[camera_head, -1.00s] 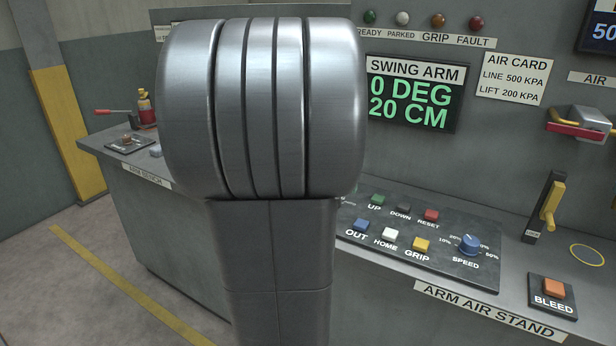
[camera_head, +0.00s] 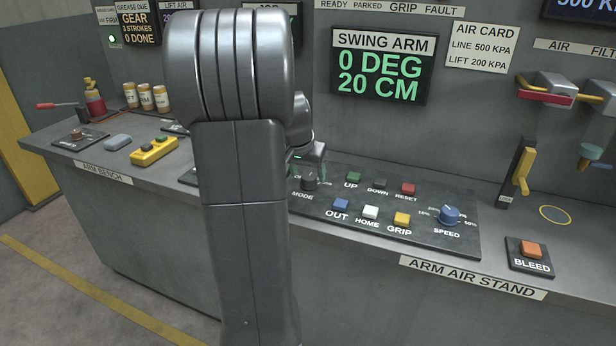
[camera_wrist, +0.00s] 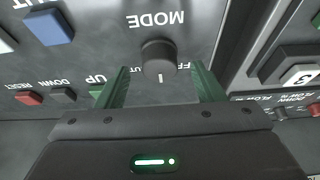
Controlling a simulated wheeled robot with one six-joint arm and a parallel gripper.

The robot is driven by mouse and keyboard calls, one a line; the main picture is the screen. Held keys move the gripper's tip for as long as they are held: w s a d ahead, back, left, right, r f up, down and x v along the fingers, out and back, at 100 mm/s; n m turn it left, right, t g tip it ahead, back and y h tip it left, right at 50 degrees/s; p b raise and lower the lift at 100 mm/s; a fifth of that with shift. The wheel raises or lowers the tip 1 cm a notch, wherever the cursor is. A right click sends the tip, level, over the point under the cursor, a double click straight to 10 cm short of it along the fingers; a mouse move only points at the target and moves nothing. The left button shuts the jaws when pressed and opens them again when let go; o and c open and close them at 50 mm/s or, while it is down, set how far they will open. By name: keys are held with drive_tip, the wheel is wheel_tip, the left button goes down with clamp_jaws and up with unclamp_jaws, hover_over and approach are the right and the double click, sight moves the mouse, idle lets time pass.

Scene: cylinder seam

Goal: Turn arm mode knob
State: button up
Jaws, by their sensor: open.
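The arm mode knob (camera_wrist: 159,60) is dark and round with a light pointer mark, under the upside-down MODE label in the wrist view. Its mark points toward the lettering beside my gripper, which is partly hidden. The knob also shows in the head view (camera_head: 309,180), just right of my arm. My gripper (camera_wrist: 161,85) is open, with one green finger on each side of the knob and a gap on both sides. In the head view the gripper is mostly hidden behind my arm.
The panel (camera_head: 440,243) also holds a blue OUT button (camera_head: 340,205), a white HOME button (camera_head: 370,212), a yellow GRIP button (camera_head: 402,219) and a blue SPEED knob (camera_head: 449,215). The SWING ARM screen (camera_head: 382,66) reads 0 DEG, 20 CM. A yellow pendant (camera_head: 153,152) lies at left.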

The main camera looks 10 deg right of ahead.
drive_tip(key=shift+x, duration=1)
drive_tip(key=c, duration=1)
drive_tip(key=shift+n, duration=0.3)
drive_tip(key=n+y+p, duration=0.1)
drive_tip(key=n+p, duration=0.1)
drive_tip(key=n, duration=0.1)
drive_tip(key=shift+d+r+t, duration=0.15)
drive_tip(key=shift+t, duration=0.15)
drive_tip(key=n+y, duration=0.2)
drive_tip(key=n, duration=0.3)
drive_tip(key=shift+d, duration=0.1)
drive_tip(key=shift+o, duration=0.2)
drive_tip(key=shift+n+y, duration=0.3)
